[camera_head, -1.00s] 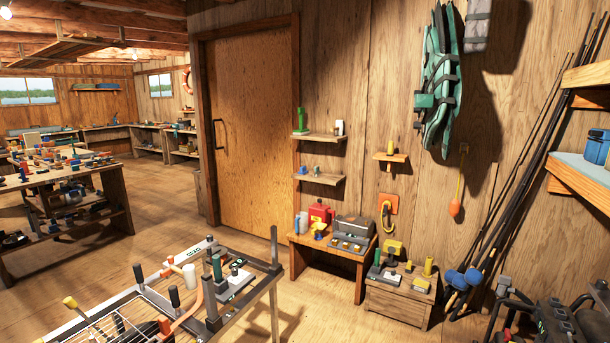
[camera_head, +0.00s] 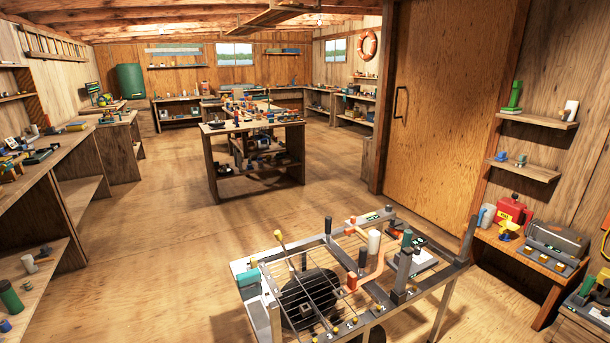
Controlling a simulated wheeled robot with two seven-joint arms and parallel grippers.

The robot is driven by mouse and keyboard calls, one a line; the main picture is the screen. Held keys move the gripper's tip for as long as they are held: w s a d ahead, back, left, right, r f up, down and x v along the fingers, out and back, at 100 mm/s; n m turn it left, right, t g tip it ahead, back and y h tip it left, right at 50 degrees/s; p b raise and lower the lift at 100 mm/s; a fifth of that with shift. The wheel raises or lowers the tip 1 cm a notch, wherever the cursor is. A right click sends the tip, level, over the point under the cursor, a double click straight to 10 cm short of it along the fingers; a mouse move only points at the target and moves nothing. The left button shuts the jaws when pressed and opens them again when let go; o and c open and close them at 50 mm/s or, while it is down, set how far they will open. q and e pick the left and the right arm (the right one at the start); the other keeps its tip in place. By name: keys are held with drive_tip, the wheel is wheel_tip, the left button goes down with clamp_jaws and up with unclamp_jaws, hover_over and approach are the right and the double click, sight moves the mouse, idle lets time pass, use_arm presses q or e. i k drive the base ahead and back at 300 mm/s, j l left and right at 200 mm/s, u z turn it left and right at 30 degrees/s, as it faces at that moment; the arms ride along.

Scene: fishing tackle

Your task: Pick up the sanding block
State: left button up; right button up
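I cannot pick out a sanding block for sure in the head view; many small items on the benches are too small to tell. Neither of my grippers is in view. A metal-framed stand (camera_head: 262,318) with a wire grid, clamps and upright handles is at the bottom centre. A central wooden workbench (camera_head: 212,130) carries many small tools and stands further back.
Wooden benches and shelves (camera_head: 60,172) line the left wall. A low bench (camera_head: 556,262) with a red can (camera_head: 512,213) and a grey toolbox (camera_head: 556,244) is at the right. A closed door (camera_head: 440,120) is right of centre. Open plank floor (camera_head: 160,235) lies between the left benches and the central workbench.

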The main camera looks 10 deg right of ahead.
sight(501, 158)
drive_tip(key=i+j+u, duration=0.3)
drive_tip(key=i+j, duration=0.15)
drive_tip(key=i+j+u, duration=0.45)
drive_tip(key=i+u, duration=0.2)
drive_tip(key=i, duration=0.3)
drive_tip(key=i+z, duration=0.2)
drive_tip(key=i, duration=0.45)
drive_tip(key=i+z, duration=0.2)
drive_tip(key=i, duration=0.4)
drive_tip(key=i+j+z, duration=0.2)
drive_tip(key=i, duration=0.45)
drive_tip(key=i+l+z, duration=0.2)
drive_tip(key=i+z, duration=1.1)
drive_tip(key=i+j+z, duration=0.2)
drive_tip(key=z, duration=0.2)
drive_tip(key=i+l+z, duration=0.2)
drive_tip(key=i+z, duration=0.15)
drive_tip(key=i, duration=0.3)
drive_tip(key=i+z, duration=0.3)
drive_tip(key=i, duration=0.3)
drive_tip(key=i+j+z, duration=0.1)
drive_tip(key=i+z, duration=0.25)
drive_tip(key=i, duration=0.3)
drive_tip(key=i+z, duration=0.15)
drive_tip(key=i, duration=0.7)
drive_tip(key=i+j+z, duration=0.1)
drive_tip(key=i, duration=0.75)
drive_tip(key=j, duration=0.1)
